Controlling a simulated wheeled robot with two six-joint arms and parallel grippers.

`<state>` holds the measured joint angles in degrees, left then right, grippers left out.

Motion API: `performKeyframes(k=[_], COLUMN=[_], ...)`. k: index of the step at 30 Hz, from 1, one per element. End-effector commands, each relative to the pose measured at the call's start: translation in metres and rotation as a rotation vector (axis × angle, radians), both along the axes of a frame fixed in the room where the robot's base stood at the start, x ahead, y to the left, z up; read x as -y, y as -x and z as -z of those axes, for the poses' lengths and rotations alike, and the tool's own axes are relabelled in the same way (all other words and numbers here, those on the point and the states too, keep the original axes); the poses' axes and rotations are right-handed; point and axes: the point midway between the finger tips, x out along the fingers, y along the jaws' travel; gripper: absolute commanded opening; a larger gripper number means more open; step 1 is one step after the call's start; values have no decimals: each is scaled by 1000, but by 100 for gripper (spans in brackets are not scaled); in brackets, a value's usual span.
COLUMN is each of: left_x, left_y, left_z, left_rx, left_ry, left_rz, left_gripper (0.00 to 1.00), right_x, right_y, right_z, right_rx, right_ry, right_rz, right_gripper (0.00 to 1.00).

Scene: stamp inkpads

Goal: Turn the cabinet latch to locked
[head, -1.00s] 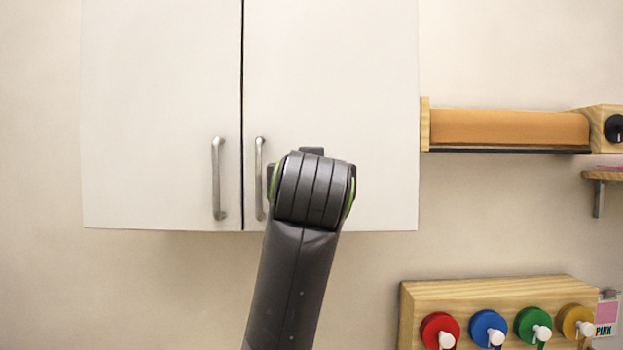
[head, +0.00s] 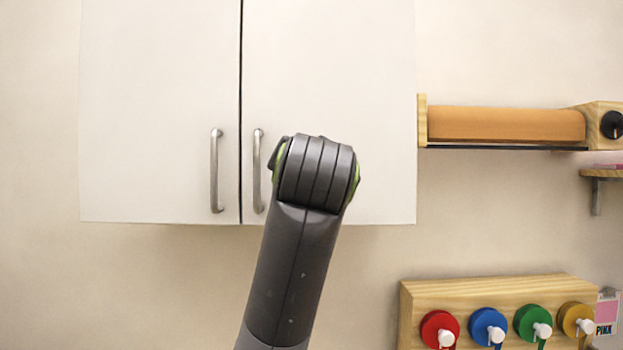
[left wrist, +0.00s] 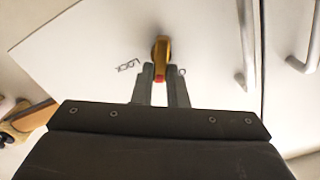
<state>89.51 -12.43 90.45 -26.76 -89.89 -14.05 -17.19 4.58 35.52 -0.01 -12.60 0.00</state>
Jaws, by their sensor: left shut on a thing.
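The latch (left wrist: 161,50) is a brass-coloured knob with a red mark at its lower end in the left wrist view. It sits on the white cabinet door (left wrist: 95,60); in the head view the door (head: 340,70) is closed and my arm hides the latch. My left gripper (left wrist: 160,72) is shut on the latch, one finger on each side of its red end. Small dark lettering (left wrist: 128,66) lies left of the fingers, too blurred to read surely. Another mark to their right is partly hidden. My right gripper is not in view.
Two metal handles (head: 216,172) (head: 258,170) flank the door gap. Right of the cabinet is an orange roller (head: 505,124) in a wooden holder. Below it, a wooden rack (head: 480,290) holds red, blue, green and yellow round pieces. Wall below the cabinet is clear.

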Motion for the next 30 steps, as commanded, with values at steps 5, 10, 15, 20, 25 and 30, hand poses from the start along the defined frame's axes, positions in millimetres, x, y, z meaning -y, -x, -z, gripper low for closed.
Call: performKeyframes(k=[5,10,15,20,25,30], left_x=[2,3,4,5,5,6], left_y=[0,0,0,0,0,0], left_z=[5,6,8,9,11,12], left_rx=[-2,-2,-1,-1,-1,-1], left_ry=[-170,-331,-492,-643,-791,-916], left_rz=[-1,-1,-2,-1,-2,-1], left_gripper=[0,0,0,0,0,0], right_x=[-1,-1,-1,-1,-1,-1], right_y=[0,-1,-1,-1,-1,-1], right_z=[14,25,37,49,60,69], right_rx=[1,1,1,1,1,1], right_ry=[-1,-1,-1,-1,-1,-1], right_rz=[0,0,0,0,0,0], right_gripper=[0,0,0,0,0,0])
